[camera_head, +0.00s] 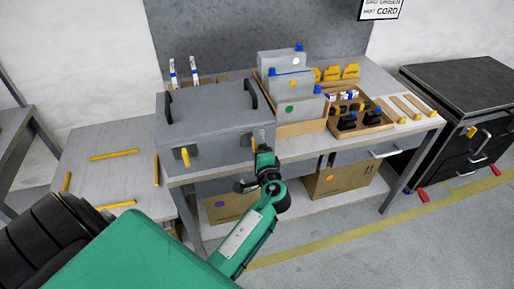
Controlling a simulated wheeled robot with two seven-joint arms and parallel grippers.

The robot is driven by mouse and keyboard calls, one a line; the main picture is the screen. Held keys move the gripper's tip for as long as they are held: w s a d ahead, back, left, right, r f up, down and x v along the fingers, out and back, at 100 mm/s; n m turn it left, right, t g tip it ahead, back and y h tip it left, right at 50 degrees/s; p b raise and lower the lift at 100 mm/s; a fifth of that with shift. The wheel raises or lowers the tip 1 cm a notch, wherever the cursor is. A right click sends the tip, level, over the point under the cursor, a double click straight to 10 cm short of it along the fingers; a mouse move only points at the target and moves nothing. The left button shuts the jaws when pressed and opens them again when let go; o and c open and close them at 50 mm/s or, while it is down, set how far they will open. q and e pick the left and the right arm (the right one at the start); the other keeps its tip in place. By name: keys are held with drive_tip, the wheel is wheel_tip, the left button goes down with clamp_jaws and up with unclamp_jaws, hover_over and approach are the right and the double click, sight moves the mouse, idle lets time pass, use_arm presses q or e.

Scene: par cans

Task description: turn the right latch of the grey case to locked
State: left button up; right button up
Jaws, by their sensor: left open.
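The grey case (215,118) stands on the workbench with its lid down and two black handles on top. Its left latch (185,157) is yellow and hangs down on the front face. The right latch (254,142) is a small yellow piece at the right of the front, mostly hidden by my gripper, so its position cannot be told. My left gripper (261,150) is at the right latch; it is open, and contact cannot be told. My right gripper is out of view.
Grey panels (290,85) in a wooden rack and a wooden tray (375,123) of black parts stand right of the case. Cardboard boxes (340,178) sit on the lower shelf. A black drawer cabinet (465,85) is at right. A low table (115,175) with yellow strips is at left.

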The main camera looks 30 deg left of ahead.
use_arm(q)
drive_tip(key=b+v, duration=0.3)
drive_tip(key=v, duration=1)
drive_tip(key=shift+s+d, duration=0.25)
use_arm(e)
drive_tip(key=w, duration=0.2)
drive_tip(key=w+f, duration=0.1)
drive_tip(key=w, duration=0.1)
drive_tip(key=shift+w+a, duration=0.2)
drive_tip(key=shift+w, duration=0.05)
